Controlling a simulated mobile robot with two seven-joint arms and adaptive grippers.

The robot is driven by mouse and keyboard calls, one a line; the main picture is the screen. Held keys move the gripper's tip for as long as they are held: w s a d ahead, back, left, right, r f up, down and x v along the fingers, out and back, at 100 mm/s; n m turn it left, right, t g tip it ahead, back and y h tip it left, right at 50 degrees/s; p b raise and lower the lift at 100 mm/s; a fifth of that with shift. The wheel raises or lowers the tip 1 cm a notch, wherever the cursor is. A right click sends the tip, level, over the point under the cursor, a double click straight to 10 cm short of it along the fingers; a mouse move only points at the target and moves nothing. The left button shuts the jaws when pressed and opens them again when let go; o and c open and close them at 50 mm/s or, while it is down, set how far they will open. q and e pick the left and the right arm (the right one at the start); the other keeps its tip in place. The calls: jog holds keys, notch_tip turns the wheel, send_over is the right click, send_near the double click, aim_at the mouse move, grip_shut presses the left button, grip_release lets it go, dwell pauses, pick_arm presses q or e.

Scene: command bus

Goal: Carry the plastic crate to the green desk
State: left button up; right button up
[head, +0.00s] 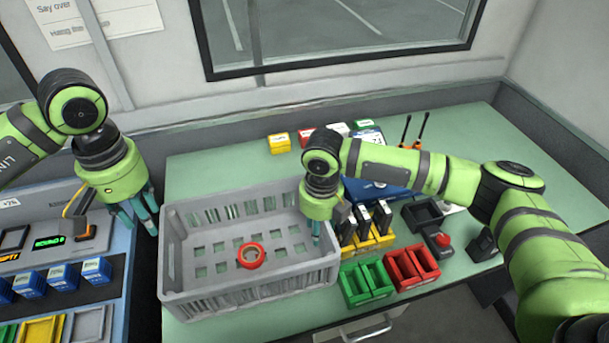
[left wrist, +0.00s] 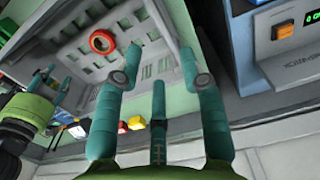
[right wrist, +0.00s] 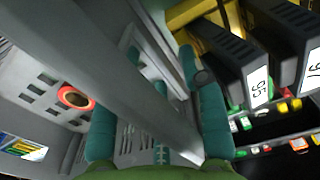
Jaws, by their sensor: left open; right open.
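The grey plastic crate (head: 250,290) stands on the left end of the green desk (head: 410,304), with a red tape ring (head: 251,256) inside on its floor. My left gripper (head: 142,220) is open and empty, just left of the crate's left wall and apart from it; the crate (left wrist: 155,52) fills the upper middle of the left wrist view. My right gripper (head: 317,232) is open at the crate's right wall. In the right wrist view the crate's rim (right wrist: 120,75) passes between the fingers, which do not close on it.
Yellow holders with black radios (head: 382,216), green bins (head: 366,282) and red bins (head: 412,267) stand close right of the crate. Small coloured boxes (head: 279,143) line the back. A blue-grey console (head: 118,290) is at left.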

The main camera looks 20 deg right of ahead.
notch_tip(320, 180, up, 12)
jog(key=shift+r, duration=0.1)
dwell(0.5)
dwell(0.4)
